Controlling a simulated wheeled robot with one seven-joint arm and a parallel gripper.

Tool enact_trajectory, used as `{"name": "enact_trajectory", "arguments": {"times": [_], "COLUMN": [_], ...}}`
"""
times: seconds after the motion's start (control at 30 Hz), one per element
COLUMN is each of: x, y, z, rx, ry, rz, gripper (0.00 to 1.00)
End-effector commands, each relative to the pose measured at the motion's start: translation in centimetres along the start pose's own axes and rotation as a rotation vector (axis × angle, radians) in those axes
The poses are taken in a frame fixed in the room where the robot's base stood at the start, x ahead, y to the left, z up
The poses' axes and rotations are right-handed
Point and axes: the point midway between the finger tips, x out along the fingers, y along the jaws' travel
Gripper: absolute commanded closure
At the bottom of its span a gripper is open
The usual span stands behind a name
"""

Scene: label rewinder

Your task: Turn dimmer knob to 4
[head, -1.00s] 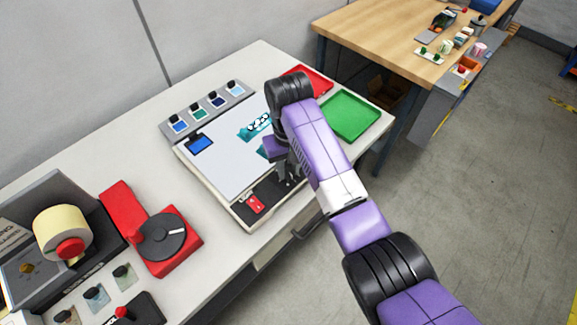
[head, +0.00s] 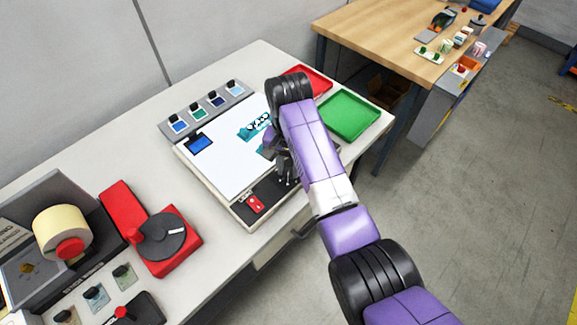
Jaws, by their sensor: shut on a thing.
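The light panel (head: 225,160) is a white lit surface with a dark control strip (head: 268,190) along its front edge. A red switch (head: 255,205) sits at the left part of this strip. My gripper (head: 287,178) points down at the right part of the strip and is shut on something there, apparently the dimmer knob. The knob itself, its pointer and its scale are hidden by my gripper and arm, so I cannot read its setting.
A red tray (head: 312,80) and a green tray (head: 349,116) lie right of the panel. A red device with a grey disc (head: 160,240) and a label roll (head: 62,225) stand at left.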

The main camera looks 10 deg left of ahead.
Motion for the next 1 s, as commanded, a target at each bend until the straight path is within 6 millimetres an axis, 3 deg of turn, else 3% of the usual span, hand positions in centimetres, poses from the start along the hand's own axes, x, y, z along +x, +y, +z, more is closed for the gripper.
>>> {"name": "enact_trajectory", "arguments": {"times": [0.47,0.5,0.57,1.0], "x": [-0.09,-0.09,-0.09,-0.81], "y": [-0.02,-0.02,-0.02,-0.08], "z": [-0.03,-0.03,-0.03,-0.11], "rx": [0.012,0.012,0.012,0.012], "ry": [0.001,0.001,0.001,0.003], "rz": [0.000,0.000,-0.001,-0.002], "gripper": [1.00,0.65,0.54,0.51]}}
